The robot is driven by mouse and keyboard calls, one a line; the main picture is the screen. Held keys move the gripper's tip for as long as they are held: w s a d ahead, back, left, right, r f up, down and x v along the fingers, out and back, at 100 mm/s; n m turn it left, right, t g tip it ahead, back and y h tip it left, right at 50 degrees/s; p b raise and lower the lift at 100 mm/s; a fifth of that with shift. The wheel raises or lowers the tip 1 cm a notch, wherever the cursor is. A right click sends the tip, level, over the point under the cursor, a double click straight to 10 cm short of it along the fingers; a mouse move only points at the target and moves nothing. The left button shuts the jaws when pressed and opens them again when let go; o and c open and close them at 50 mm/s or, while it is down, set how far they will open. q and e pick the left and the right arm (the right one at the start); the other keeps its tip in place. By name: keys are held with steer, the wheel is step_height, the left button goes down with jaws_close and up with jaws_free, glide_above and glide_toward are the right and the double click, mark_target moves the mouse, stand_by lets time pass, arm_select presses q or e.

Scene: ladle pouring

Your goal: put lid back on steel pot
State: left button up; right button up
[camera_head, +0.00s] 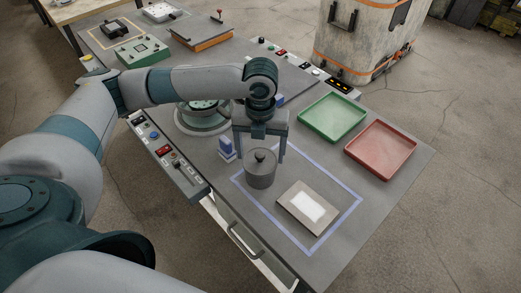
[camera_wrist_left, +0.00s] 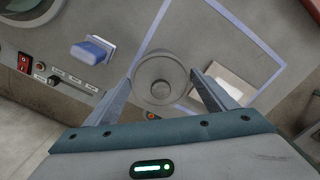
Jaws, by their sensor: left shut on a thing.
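The grey steel pot (camera_head: 260,177) stands upright inside the blue outlined area on the bench. Its round lid (camera_head: 251,158), with a dark knob, shows at the top of the pot; I cannot tell whether it is fully seated. My left gripper (camera_head: 260,158) points down over the pot, with one finger on either side of the lid, shut on it. In the left wrist view the round lid (camera_wrist_left: 160,80) lies between the two finger ends and hides the pot below. My right gripper is not in view.
A board with a white panel (camera_head: 308,207) lies close to the right of the pot. A blue block in a white holder (camera_head: 226,148) stands to the left. Green (camera_head: 332,117) and red (camera_head: 381,150) trays lie farther right. Control boxes (camera_head: 165,152) line the bench's left edge.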

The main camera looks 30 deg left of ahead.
arm_select(q)
steer(key=shift+f+p, duration=0.2)
steer(key=shift+p, duration=0.75)
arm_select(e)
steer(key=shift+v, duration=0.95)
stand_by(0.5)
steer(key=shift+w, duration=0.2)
arm_select(q)
steer(key=o, duration=1.1)
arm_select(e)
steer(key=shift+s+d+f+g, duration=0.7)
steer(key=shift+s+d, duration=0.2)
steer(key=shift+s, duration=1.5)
arm_select(q)
steer(key=shift+r, duration=0.2)
steer(key=shift+r+p, duration=3.35)
steer(key=shift+p, duration=0.6)
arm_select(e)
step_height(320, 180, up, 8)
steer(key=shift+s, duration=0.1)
